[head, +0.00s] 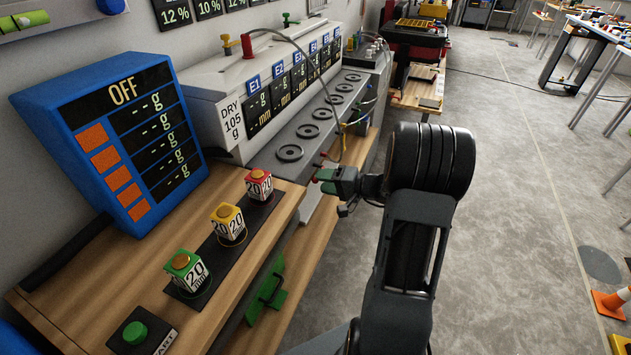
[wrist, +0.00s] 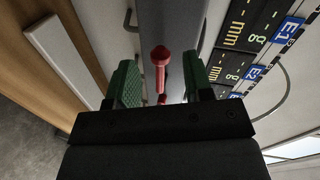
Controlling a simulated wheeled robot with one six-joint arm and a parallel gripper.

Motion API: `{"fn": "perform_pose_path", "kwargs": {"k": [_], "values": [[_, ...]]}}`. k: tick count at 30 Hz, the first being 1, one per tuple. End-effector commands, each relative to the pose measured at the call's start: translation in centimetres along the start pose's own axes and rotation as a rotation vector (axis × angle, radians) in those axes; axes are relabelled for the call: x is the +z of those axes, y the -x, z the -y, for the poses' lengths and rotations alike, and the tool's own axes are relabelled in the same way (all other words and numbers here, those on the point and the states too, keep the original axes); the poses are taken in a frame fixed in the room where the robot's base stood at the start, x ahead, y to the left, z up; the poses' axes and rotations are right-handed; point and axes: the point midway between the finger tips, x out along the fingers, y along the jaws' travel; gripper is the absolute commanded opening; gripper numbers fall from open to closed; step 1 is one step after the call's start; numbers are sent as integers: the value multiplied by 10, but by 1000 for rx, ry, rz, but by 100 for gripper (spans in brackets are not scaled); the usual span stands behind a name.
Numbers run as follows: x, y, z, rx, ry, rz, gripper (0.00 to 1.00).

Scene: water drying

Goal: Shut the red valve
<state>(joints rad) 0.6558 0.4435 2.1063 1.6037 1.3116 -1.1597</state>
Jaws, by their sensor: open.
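The red valve (wrist: 161,62) shows in the wrist view as a red handle with a round end, between my two green fingers. In the head view a small red part of it (head: 322,156) shows at the front of the grey machine, just beyond my fingertips. My gripper (wrist: 160,85) is open, with a finger on each side of the valve and visible gaps. In the head view my gripper (head: 325,178) is beside the machine's front edge. I cannot tell how far the valve is turned.
The drying machine (head: 205,85) has several round plates and hoses. Yellow (head: 345,126) and green valves sit farther along its front.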

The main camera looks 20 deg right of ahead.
Motion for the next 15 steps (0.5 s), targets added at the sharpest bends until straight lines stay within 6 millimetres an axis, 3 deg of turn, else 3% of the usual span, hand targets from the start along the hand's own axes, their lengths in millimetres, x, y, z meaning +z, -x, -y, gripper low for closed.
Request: {"fn": "perform_pose_path", "kwargs": {"k": [6, 15], "values": [[0, -25, 0, 0, 0, 2, 47], [0, -35, 0, 0, 0, 0, 47]]}}
